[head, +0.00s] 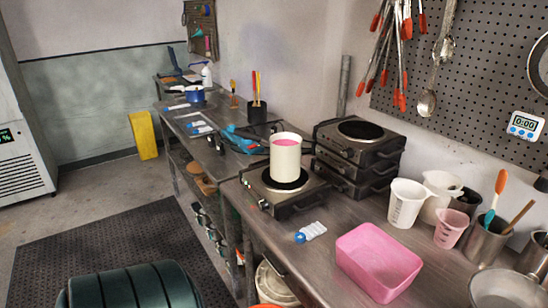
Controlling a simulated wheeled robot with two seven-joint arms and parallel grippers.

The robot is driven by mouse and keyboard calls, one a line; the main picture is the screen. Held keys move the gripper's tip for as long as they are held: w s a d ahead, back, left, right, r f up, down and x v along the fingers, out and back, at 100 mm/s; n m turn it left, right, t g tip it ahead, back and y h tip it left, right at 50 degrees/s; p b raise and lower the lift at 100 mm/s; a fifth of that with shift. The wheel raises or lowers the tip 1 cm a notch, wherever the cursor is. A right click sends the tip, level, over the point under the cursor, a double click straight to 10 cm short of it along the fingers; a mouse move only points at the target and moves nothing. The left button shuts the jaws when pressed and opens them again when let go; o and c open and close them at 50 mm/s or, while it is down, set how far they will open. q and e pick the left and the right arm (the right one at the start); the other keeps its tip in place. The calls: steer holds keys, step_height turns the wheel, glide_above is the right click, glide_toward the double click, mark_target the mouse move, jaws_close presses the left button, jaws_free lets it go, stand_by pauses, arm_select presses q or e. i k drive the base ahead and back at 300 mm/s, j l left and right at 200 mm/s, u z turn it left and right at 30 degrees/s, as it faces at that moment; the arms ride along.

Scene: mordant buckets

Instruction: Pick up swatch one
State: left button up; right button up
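Several small white-and-blue pieces that look like swatches lie on the metal benches. The nearest piece (311,232) lies flat on the near bench, in front of a burner. Others lie along the far bench: one piece (201,130), another piece (187,114) and a further piece (177,106). I cannot read any number on them, so I cannot tell which is swatch one. Neither of my grippers is in view.
A cream bucket of pink liquid (286,157) stands on the single burner (283,193). Behind are stacked burners (357,155). A pink tub (378,262), white jugs (406,203) and utensil pots crowd the right. A dark floor mat (110,240) lies left of the benches.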

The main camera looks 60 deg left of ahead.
mark_target(309, 233)
steer(key=u, duration=1.45)
